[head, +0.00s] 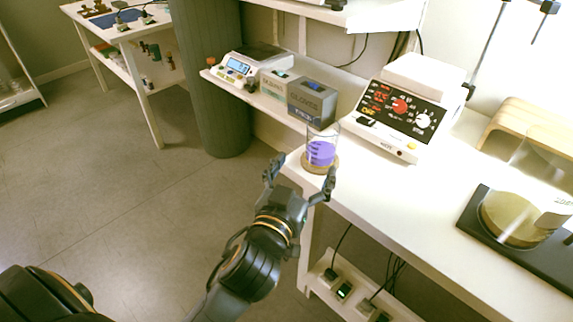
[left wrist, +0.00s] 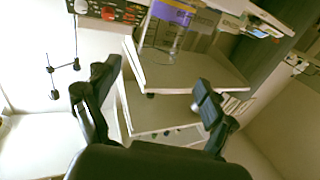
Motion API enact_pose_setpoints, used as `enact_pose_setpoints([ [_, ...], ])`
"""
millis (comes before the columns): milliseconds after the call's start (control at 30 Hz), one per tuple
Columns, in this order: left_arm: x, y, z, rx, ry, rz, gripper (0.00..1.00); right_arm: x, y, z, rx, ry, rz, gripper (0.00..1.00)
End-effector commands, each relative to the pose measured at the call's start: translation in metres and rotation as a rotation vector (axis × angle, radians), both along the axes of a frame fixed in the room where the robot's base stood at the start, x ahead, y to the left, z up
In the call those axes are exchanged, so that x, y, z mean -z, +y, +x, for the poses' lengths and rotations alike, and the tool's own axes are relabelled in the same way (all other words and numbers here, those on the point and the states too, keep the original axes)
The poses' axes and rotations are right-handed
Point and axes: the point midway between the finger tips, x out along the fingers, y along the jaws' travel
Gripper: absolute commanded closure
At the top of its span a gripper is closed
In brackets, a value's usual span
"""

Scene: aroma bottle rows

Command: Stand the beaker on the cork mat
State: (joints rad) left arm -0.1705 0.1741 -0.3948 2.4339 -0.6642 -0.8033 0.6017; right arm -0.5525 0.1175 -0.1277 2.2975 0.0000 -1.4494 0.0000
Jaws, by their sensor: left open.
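The beaker (head: 321,153) is clear glass with purple contents in its lower part. It stands upright near the front left edge of the white bench. A round brown cork mat (head: 307,165) shows around its base, and the beaker appears to rest on it. My left gripper (head: 300,177) is open and empty in front of the bench edge, just short of the beaker, with its fingers spread. In the left wrist view its open fingers (left wrist: 155,85) have nothing between them. Clear glass and a purple patch (left wrist: 172,12) show at the top there. My right gripper is not in view.
A control unit with a dark panel (head: 398,110) stands behind and right of the beaker. Small boxes (head: 312,98) and a scale (head: 240,70) stand behind it. A large glass vessel (head: 513,220) sits on a black plate at right. Bare bench (head: 400,190) lies between.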

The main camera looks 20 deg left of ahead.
Motion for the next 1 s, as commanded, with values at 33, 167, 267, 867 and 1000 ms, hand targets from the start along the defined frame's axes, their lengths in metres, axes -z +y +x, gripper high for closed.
enact_pose_setpoints([
  [33,0.0,0.0,-0.001,0.0,0.0,0.0,0.17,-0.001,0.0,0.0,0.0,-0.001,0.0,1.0],
  [167,0.022,0.006,-0.003,-0.014,0.073,0.008,0.17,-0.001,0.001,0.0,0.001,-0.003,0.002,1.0],
  [267,0.08,0.019,-0.014,-0.039,0.271,0.031,0.17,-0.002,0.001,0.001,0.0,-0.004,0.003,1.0],
  [867,0.309,0.041,-0.202,0.165,1.285,0.109,0.17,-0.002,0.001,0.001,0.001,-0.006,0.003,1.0],
  [1000,0.309,0.041,-0.202,0.163,1.283,0.109,0.17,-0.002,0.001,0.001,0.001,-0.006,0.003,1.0],
])
